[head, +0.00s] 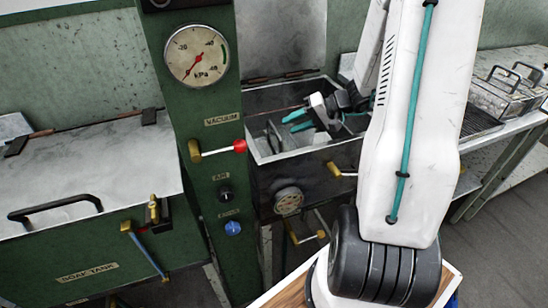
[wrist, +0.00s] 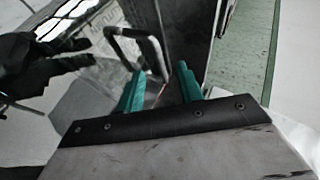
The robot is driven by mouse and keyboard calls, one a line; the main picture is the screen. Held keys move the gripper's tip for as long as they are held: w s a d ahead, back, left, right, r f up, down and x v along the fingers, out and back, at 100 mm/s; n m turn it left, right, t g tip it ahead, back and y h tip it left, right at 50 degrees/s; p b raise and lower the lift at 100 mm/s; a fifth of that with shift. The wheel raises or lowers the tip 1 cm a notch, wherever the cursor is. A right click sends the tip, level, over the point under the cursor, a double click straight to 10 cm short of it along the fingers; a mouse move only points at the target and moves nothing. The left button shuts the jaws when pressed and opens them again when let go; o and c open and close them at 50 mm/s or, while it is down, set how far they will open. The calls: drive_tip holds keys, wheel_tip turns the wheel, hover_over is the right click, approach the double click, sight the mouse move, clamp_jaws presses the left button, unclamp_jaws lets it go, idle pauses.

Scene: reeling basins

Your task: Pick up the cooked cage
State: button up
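My gripper (head: 296,121) is inside the open middle basin (head: 292,152), with its teal fingers pointing left. In the wrist view the two fingers (wrist: 160,76) stand apart with a gap between them. A dark looped handle (wrist: 153,45) rises just beyond the fingertips, slightly left of the gap. I take it to be the cooked cage's handle; nothing shows it gripped. The cage body is mostly hidden, and the head view does not show it clearly. A thin reddish line shows between the fingers, too small to identify.
The green vacuum column (head: 190,130) with its gauge and red-knobbed lever (head: 240,146) stands close left of the basin. The soak tank (head: 85,180) has its lid shut. Metal cages with dark handles (head: 506,96) rest on the bench (head: 488,130) at right.

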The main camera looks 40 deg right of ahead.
sight(276, 130)
drive_tip(key=x, duration=0.6)
drive_tip(key=shift+w+a+f, duration=0.2)
drive_tip(key=shift+a+f, duration=0.05)
clamp_jaws()
idle(1.2)
